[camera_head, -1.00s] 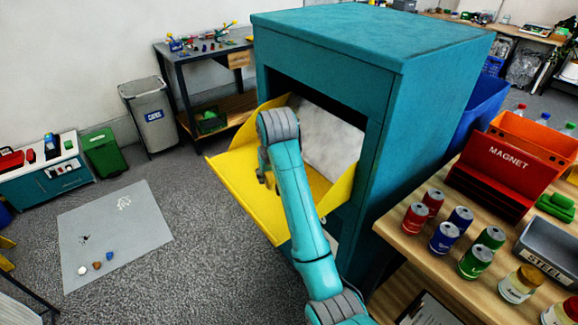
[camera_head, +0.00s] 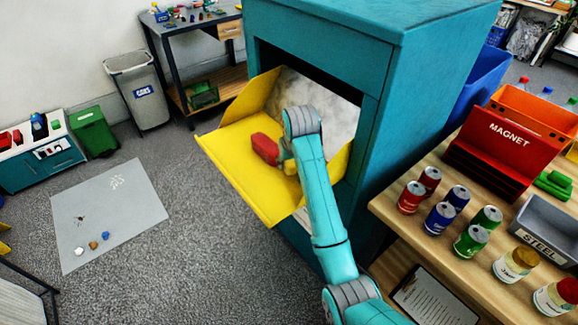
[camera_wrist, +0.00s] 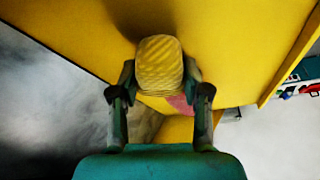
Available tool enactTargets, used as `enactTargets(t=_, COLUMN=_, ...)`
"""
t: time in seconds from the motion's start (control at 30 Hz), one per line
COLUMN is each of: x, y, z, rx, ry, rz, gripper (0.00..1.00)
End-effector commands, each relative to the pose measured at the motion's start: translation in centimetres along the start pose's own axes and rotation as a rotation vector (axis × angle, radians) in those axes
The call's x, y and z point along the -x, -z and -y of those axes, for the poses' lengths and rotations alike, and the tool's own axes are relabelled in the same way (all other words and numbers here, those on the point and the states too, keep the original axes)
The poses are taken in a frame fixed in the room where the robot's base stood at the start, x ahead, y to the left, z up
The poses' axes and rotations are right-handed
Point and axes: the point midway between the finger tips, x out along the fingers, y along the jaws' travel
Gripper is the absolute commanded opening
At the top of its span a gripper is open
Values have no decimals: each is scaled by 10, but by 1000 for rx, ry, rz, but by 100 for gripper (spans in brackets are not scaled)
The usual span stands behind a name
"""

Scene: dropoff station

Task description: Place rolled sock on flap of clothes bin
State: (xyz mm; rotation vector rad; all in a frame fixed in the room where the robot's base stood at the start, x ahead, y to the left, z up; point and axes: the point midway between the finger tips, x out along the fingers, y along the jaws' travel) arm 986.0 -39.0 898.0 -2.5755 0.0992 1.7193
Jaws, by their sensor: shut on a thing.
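The clothes bin (camera_head: 425,85) is a tall teal cabinet in the head view. Its yellow flap (camera_head: 235,165) is tipped open at the front, with a pale grey opening behind it. My gripper (camera_head: 287,160) is over the flap. In the wrist view my gripper (camera_wrist: 160,80) is shut on a yellow ribbed roll, the rolled sock (camera_wrist: 159,62), with the yellow flap surface (camera_wrist: 235,45) close behind. Whether the sock touches the flap I cannot tell. A red item (camera_head: 265,148) is at the flap beside my gripper; a pinkish patch shows below the sock in the wrist view.
A wooden table (camera_head: 440,262) with several cans, a red MAGNET box (camera_head: 500,150) and a grey STEEL tray (camera_head: 545,225) stands at right. A grey bin (camera_head: 140,90) and green bin (camera_head: 93,132) stand at left.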

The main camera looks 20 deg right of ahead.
Motion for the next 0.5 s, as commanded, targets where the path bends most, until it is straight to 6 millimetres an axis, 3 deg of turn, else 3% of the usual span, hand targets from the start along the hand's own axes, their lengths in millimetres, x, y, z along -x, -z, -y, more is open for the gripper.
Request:
enactTargets(t=0.17, x=-21, y=-9, z=0, rx=0, ry=0, rz=2, gripper=15)
enactTargets(t=0.5, x=-24, y=-10, z=0, rx=0, ry=0, rz=1, gripper=15)
